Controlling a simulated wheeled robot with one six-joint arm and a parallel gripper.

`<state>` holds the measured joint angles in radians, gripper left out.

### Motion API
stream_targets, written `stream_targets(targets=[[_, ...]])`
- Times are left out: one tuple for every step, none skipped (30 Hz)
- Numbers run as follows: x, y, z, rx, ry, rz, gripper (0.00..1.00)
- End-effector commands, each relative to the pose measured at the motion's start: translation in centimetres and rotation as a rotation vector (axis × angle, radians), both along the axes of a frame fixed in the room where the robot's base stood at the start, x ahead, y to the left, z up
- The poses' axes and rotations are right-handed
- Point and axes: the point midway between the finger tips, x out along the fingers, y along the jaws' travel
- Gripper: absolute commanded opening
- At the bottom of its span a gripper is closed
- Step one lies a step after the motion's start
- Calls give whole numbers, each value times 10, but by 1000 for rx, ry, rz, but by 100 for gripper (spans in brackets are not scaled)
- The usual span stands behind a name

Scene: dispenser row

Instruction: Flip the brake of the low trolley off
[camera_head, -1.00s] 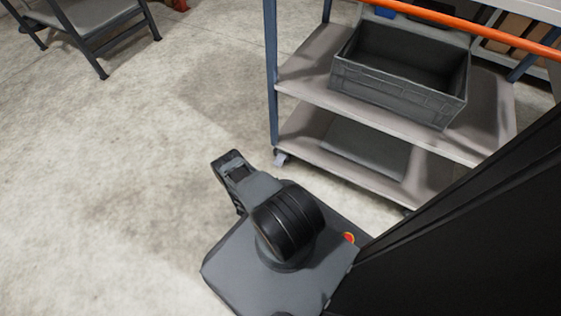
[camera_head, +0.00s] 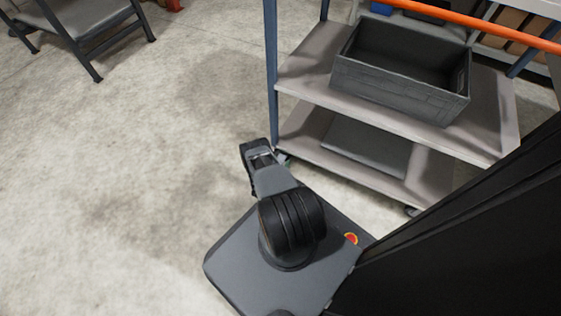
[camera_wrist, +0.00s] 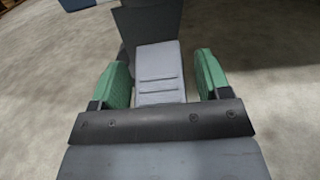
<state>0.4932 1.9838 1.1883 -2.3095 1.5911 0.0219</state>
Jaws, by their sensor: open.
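The trolley (camera_head: 300,70) has blue posts, two grey shelves and an orange handle bar (camera_head: 470,22). In the wrist view its light grey ribbed brake pedal (camera_wrist: 160,72) lies in front of a dark caster part (camera_wrist: 150,22). My gripper (camera_wrist: 163,66) is open, with one green finger on each side of the pedal. Small gaps seem to show between fingers and pedal; I cannot tell whether they touch. In the head view my gripper (camera_head: 284,158) is at the trolley's near left corner and largely hides the caster there.
A grey crate (camera_head: 400,95) stands on the trolley's upper shelf. A dark flat panel (camera_head: 365,145) lies on the lower shelf. Another caster (camera_head: 411,210) shows at the near right. A dark-legged frame (camera_head: 85,35) stands far left. The floor between is clear.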

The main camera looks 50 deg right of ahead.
Motion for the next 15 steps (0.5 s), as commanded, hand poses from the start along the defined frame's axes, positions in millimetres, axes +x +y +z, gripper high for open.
stream_targets(targets=[[0, 0, 0, 0, 0, 0, 70], [0, 0, 0, 0, 0, 0, 70], [0, 0, 0, 0, 0, 0, 68], [0, 0, 0, 0, -1, -1, 65], [0, 0, 0, 0, -1, -1, 63], [0, 0, 0, 0, -1, -1, 59], [0, 0, 0, 0, -1, -1, 56], [0, 0, 0, 0, -1, -2, 53], [0, -1, 0, 0, -1, -2, 49], [0, -1, 0, 0, -1, -2, 46], [-1, -1, 0, 0, -1, -2, 43], [-1, -1, 0, 0, -1, -2, 40], [-1, -1, 0, 0, -1, -3, 37], [-1, -1, 0, 0, -1, -3, 34], [-1, -1, 0, 0, -1, -3, 30]])
